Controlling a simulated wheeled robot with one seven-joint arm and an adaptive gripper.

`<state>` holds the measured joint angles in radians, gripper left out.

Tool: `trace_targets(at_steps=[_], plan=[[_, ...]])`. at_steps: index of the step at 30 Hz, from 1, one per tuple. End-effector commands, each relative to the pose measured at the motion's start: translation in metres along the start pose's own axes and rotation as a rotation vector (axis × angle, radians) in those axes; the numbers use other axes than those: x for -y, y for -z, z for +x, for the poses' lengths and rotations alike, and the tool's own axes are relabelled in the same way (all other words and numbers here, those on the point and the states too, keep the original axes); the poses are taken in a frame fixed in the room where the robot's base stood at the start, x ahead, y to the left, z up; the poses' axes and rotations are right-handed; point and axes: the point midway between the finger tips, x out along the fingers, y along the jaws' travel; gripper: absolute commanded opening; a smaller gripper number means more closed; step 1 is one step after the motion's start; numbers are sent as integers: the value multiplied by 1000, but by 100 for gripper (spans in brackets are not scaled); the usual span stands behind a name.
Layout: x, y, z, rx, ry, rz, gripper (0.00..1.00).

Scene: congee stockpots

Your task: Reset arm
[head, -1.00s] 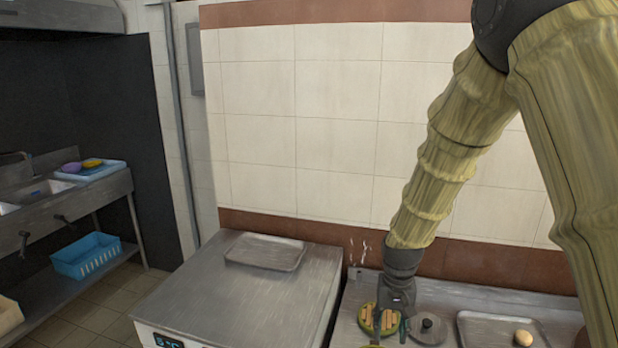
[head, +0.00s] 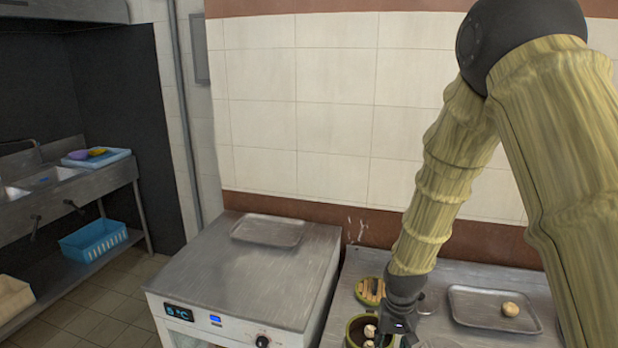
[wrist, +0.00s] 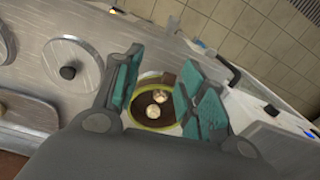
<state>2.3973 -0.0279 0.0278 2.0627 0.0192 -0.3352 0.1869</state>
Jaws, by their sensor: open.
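My gripper (head: 400,326) is at the lower right of the head view, pointing down beside a pot with a green rim (head: 349,335). In the wrist view my gripper (wrist: 158,80) has its teal-padded fingers spread apart, with nothing held between them. The pot also shows in the wrist view (wrist: 137,117), framed between the fingers and below them. It holds dark content with two pale round pieces (wrist: 157,97). Part of the pot is hidden by the gripper in the head view.
A slatted wood and green lid (head: 370,290) lies behind the pot. A metal tray (head: 470,318) with a round tan item (head: 510,309) is to the right. A steel unit (head: 240,262) carrying an empty tray (head: 268,230) stands left. A round knobbed metal lid (wrist: 90,62) is near the gripper.

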Motion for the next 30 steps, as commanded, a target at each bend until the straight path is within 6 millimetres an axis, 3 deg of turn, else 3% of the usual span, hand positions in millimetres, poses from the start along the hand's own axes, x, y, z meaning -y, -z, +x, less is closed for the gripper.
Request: trace_targets(at_steps=[8,12,18,24,30], plan=[[-15,-48,98,11,3,-23,41],[-26,-87,157,10,6,-39,41],[-43,-150,229,10,8,-63,41],[-60,-218,285,10,7,-88,41],[-75,-282,322,8,5,-110,41]])
